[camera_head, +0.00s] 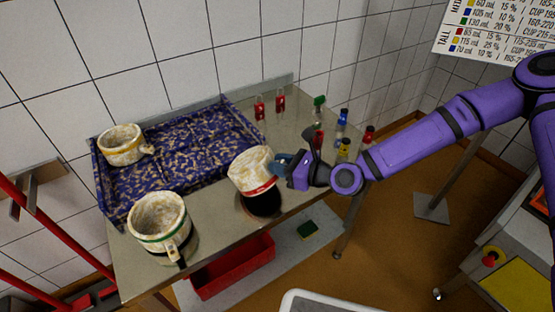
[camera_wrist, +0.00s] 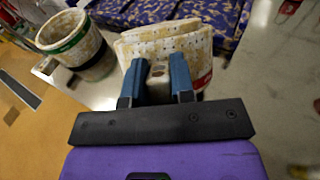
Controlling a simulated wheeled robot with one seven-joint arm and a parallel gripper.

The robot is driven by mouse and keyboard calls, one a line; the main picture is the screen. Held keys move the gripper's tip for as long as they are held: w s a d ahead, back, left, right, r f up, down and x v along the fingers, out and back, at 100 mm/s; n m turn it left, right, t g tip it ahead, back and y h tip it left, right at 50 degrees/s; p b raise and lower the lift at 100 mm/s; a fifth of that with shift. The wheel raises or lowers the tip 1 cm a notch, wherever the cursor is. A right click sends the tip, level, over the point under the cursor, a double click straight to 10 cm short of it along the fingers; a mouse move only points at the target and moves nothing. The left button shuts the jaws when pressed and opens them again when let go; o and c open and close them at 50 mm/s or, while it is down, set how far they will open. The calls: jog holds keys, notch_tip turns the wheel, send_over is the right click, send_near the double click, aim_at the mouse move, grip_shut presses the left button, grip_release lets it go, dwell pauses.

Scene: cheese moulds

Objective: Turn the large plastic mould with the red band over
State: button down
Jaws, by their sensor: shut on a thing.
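The large mould with the red band (camera_head: 250,168) is cream-coloured and mottled. It hangs tilted above the front right of the steel table, its red band low down in the head view. My gripper (camera_head: 282,165) reaches it from the right. In the wrist view, the blue fingers (camera_wrist: 158,82) are shut on the pale handle of this mould (camera_wrist: 165,45), and its red band shows at the right. A dark round patch lies below it on the table; I cannot tell whether it is only shadow. The inside of the mould is hidden.
A green-banded mould (camera_head: 158,222) stands upright at the table's front left. A smaller yellow-banded mould (camera_head: 122,146) stands in the blue mottled tray (camera_head: 190,160). Several small bottles with coloured caps (camera_head: 342,120) stand at the right end. A red bin (camera_head: 232,270) is below.

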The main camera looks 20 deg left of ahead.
jog(key=shift+d+f+y, duration=0.4)
jog(key=shift+f+y, duration=0.4)
jog(key=shift+f, duration=0.05)
jog(key=shift+s+d+f+t+y, duration=0.1)
jog(key=shift+d+f+t+y, duration=0.15)
jog(key=shift+f+y, duration=0.65)
jog(key=shift+s+d+f+t+y, duration=0.1)
jog(key=shift+d+f+t+y, duration=0.15)
jog(key=shift+f+y, duration=0.65)
jog(key=shift+f, duration=0.25)
jog(key=c, duration=0.9)
grip_release()
jog(key=shift+d, duration=0.15)
jog(key=shift+s+d, duration=0.25)
jog(key=shift+d, duration=0.85)
jog(key=shift+s+d, duration=0.2)
jog(key=shift+d, duration=0.9)
jog(key=shift+s+d, duration=0.25)
jog(key=shift+d, duration=0.85)
